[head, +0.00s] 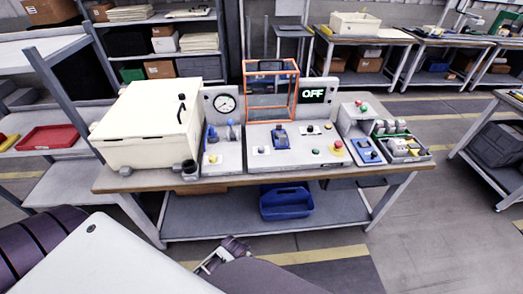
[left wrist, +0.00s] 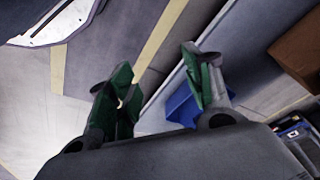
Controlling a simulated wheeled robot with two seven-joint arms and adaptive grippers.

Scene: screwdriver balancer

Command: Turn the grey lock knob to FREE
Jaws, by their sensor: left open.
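I cannot make out a knob clearly marked as the lock knob, and no FREE lettering is readable. The worktable (head: 400,170) carries several control panels, among them a grey panel (head: 229,158) with blue levers and a dial gauge (head: 224,103). A dark grey round part (head: 190,169) sits at the front right corner of the cream box (head: 150,125). My left gripper (head: 218,258) is low in front of the table, apart from the panels. In the left wrist view its green-padded fingers (left wrist: 157,60) are spread and empty. My right gripper is not in view.
A display reading OFF (head: 313,95) stands beside an orange-framed cage (head: 271,92). A red button (head: 338,144) is on the middle panel. A blue bin (head: 287,203) sits on the lower shelf. The floor right of the table is clear.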

